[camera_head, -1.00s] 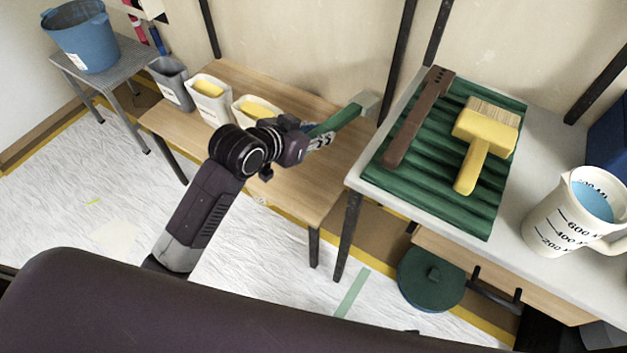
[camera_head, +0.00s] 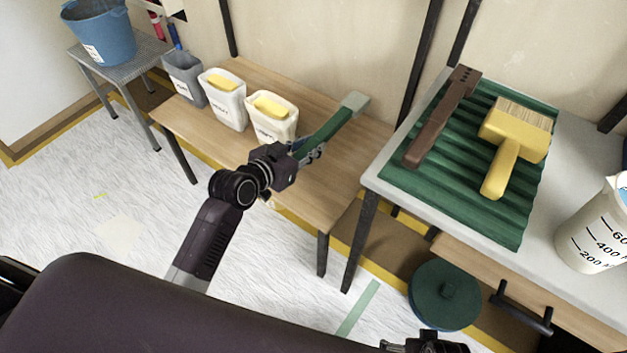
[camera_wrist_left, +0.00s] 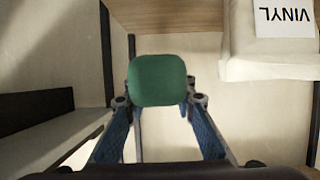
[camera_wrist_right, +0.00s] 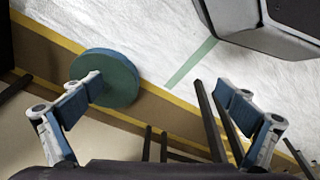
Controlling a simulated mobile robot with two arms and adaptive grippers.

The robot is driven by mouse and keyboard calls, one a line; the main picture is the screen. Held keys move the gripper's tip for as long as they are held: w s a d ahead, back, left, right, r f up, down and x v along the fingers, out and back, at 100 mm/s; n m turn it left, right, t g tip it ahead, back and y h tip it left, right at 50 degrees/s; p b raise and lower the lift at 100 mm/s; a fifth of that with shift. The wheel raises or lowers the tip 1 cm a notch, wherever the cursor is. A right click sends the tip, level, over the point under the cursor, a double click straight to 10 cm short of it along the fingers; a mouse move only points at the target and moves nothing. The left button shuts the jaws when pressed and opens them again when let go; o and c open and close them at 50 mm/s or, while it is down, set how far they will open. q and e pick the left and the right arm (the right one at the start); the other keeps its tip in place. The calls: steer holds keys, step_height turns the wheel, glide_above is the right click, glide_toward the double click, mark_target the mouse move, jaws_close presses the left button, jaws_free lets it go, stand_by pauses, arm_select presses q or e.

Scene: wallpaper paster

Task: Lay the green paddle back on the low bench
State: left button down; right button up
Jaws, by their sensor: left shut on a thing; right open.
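The green paddle (camera_head: 328,131) has a long green handle and a pale grey end block that points up and right. My left gripper (camera_head: 308,152) is shut on its handle. In the left wrist view the green handle end (camera_wrist_left: 157,80) sits between the fingers (camera_wrist_left: 160,112). The low bench (camera_head: 350,150) has a light wood top. The paddle appears over its right part; I cannot tell whether it touches the top. My right gripper is open and empty in the right wrist view (camera_wrist_right: 165,105), with the floor and a round green lid beyond it.
Several tubs stand on the bench's left part, including a white one with a yellow sponge (camera_head: 272,118). A higher table (camera_head: 372,176) on the right holds a green ribbed mat (camera_head: 425,190), a brown tool and a yellow brush. A round green lid (camera_head: 445,295) is below it.

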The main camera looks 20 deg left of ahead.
arm_select(q)
steer(key=b, duration=0.2)
glide_above(311, 187)
step_height(311, 187, down, 6)
steer(key=f, duration=0.1)
step_height(311, 187, down, 4)
steer(key=shift+f+b, duration=0.1)
steer(key=shift+b, duration=0.7)
steer(key=shift+f, duration=0.3)
steer(key=shift+a+f+b, duration=0.1)
steer(key=shift+f+b, duration=0.55)
steer(key=shift+f, duration=0.9)
arm_select(e)
step_height(311, 187, up, 17)
steer(key=t, duration=0.1)
steer(key=shift+w+d, duration=0.15)
arm_select(q)
steer(key=c, duration=1.6)
jaws_free()
steer(key=shift+f, duration=0.1)
arm_select(e)
steer(key=shift+f, duration=0.1)
